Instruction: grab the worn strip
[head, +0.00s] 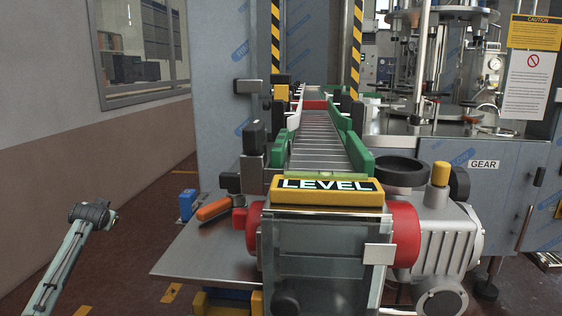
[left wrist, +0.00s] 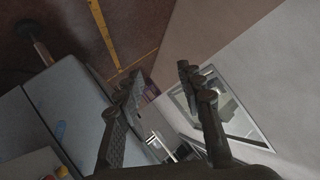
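I cannot tell for sure which part is the worn strip. Green guide strips, one on the left (head: 280,149) and one on the right (head: 358,152), line the roller conveyor (head: 318,142) in the head view; wear on them is too small to make out. My left gripper (head: 92,213) is at the far left, well apart from the conveyor. In the left wrist view its two fingers (left wrist: 160,74) are spread with nothing between them. My right gripper is not in view.
A yellow block marked LEVEL (head: 327,192) lies across the conveyor's near end. An orange-handled tool (head: 213,208) and a blue item (head: 187,204) are at the left on the metal plate (head: 205,255). A motor (head: 437,240) stands at right. Open floor surrounds my left arm.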

